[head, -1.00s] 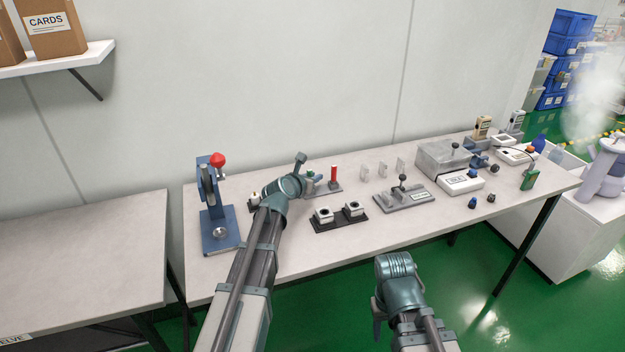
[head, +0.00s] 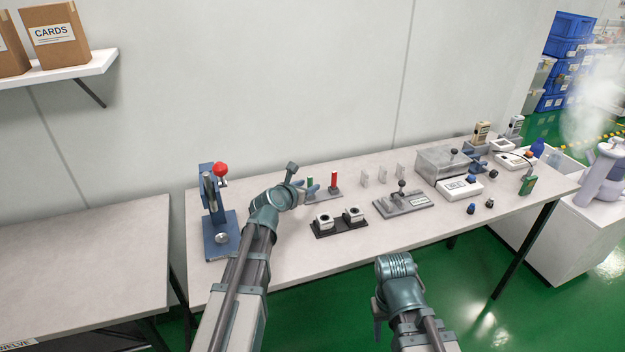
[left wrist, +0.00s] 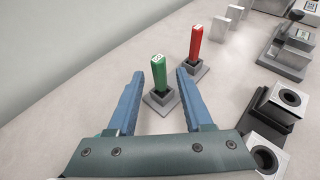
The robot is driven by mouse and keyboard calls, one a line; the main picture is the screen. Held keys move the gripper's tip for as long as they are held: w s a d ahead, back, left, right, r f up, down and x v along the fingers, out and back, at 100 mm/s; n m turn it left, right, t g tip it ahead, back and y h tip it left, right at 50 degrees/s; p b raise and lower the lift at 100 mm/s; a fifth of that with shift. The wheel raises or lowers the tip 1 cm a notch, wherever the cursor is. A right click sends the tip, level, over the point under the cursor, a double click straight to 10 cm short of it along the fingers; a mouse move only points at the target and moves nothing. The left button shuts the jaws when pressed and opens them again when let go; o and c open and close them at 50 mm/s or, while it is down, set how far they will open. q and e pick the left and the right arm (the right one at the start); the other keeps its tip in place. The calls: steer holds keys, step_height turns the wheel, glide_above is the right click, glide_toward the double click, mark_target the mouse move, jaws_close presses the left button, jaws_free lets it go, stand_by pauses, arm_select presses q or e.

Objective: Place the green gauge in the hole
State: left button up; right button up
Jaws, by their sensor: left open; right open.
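The green gauge (left wrist: 158,75) stands upright in a small grey square holder (left wrist: 162,101) in the left wrist view. In the head view its top (head: 310,182) shows just beyond my left gripper (head: 304,192). My left gripper (left wrist: 155,92) is open, with its blue fingers pointing towards the gauge, which is not gripped. A red gauge (head: 334,181) stands upright in a similar holder to the right. Two white blocks with round dark holes (head: 324,219) (head: 354,214) sit on a dark base, nearer the table's front. My right gripper (head: 379,318) hangs low in front of the table.
A blue press with a red knob (head: 220,170) stands at the table's left. A grey lever fixture (head: 404,203) and a clear-lidded box (head: 443,164) stand to the right. Several pale upright plates (head: 381,175) stand behind.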

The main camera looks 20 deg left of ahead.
arm_select(q)
steer(key=p+v, duration=0.2)
steer(key=v, duration=0.4)
steer(key=shift+s+r, duration=0.15)
steer(key=shift+s, duration=0.05)
